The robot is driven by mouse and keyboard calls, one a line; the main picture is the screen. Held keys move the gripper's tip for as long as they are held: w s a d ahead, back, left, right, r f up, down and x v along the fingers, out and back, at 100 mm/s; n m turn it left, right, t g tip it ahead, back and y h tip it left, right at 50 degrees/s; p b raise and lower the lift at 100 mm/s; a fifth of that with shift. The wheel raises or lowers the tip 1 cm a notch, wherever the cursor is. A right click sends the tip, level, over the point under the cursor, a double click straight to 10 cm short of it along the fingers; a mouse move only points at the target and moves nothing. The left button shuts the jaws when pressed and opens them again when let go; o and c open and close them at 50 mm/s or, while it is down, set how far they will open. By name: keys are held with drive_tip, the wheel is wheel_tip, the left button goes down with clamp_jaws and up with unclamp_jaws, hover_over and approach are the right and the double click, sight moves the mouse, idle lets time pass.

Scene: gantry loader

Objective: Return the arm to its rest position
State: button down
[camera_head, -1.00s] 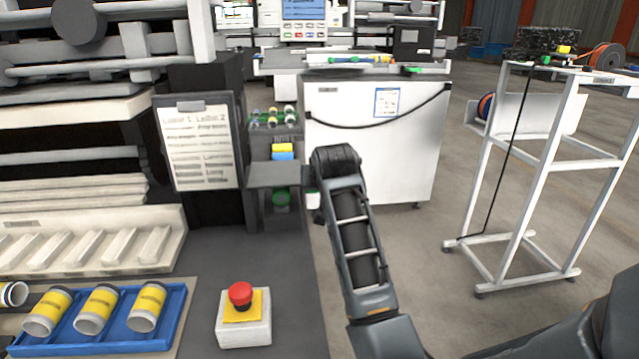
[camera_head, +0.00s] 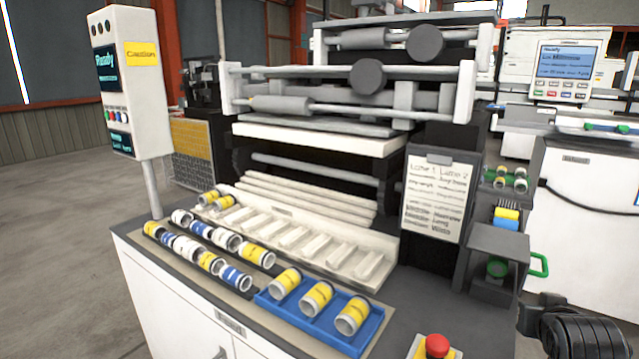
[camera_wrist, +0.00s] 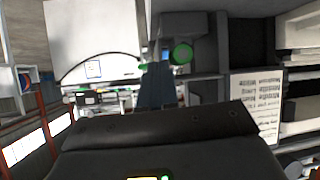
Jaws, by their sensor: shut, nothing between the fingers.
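My gripper (camera_wrist: 160,125) shows as a dark, wide shape across the lower middle of the wrist view. It is shut with nothing in it, and it touches nothing that I can see. In the head view only a dark, rounded part of my arm (camera_head: 580,332) shows, at the lower right corner, beside the workbench. The rest of my arm is out of the head view.
The workbench holds a blue tray (camera_head: 268,309) with several yellow-banded cylinders, a cream slotted rack (camera_head: 395,250) and a red button (camera_head: 437,345). A grey stand (camera_head: 500,243) with a green handle is close to my arm. A white cabinet (camera_head: 572,215) stands behind.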

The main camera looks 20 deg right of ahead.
drive_tip(key=s+a+f+n, duration=0.1)
drive_tip(key=s+a+f, duration=0.1)
drive_tip(key=a, duration=0.1)
drive_tip(key=s+a+f+n+t+y, duration=0.1)
drive_tip(key=s+a+f, duration=0.1)
drive_tip(key=s+a, duration=0.1)
drive_tip(key=s+a+f+n+t, duration=0.1)
drive_tip(key=s+a, duration=0.1)
drive_tip(key=a, duration=0.3)
drive_tip(key=shift+s+f+n+y, duration=0.15)
drive_tip(key=shift+f+n+y, duration=0.15)
drive_tip(key=shift+f+y, duration=0.1)
drive_tip(key=s+a+n+t+y, duration=0.2)
drive_tip(key=s+a+n+y, duration=0.1)
drive_tip(key=s+a, duration=0.65)
drive_tip(key=s+a+r+t+y, duration=0.1)
drive_tip(key=s+a+r, duration=0.3)
drive_tip(key=s+a, duration=0.2)
drive_tip(key=s+a+r+n+t+y, duration=0.1)
drive_tip(key=s+a+r, duration=0.3)
drive_tip(key=s, duration=0.6)
drive_tip(key=shift+a+r+y, duration=0.15)
drive_tip(key=shift+a+y, duration=0.65)
drive_tip(key=shift+a, duration=0.15)
